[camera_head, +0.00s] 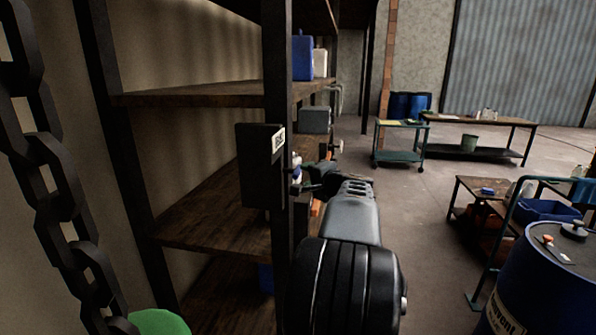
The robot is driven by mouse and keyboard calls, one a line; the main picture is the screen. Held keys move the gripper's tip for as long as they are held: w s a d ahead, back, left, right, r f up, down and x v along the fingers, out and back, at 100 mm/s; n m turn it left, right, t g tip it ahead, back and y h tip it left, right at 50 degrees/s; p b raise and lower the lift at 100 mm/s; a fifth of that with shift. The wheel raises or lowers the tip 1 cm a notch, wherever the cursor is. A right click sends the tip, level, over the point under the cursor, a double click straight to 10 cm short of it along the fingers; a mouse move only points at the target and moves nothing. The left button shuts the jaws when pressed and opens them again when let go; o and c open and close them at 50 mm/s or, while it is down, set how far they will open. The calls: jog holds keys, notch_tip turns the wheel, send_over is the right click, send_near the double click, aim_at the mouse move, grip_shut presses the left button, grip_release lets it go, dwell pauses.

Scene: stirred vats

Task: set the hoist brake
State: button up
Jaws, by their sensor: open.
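A dark box (260,168) with a small white label is mounted on the front post of the shelving; the label is too small to read with certainty. I cannot tell whether this box is the hoist brake, and no brake lever shows clearly. A heavy dark chain (62,185) hangs close at the left. My arm reaches forward from the bottom centre, just right of the post. My gripper (318,181), small and dark at the arm's far end, is open, right of the box and beyond it. Its fingertips are hard to make out against the shelf items.
Wooden shelves (195,95) stand left of my arm, with a blue container (302,57) on top. A blue drum (540,285) and a green-railed cart stand at the right. Workbenches (478,121) stand farther back. The floor between is clear.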

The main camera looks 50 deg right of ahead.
aim_at(298, 171)
jog(key=shift+p+x, duration=0.5)
jog(key=shift+x, duration=2.5)
grip_shut()
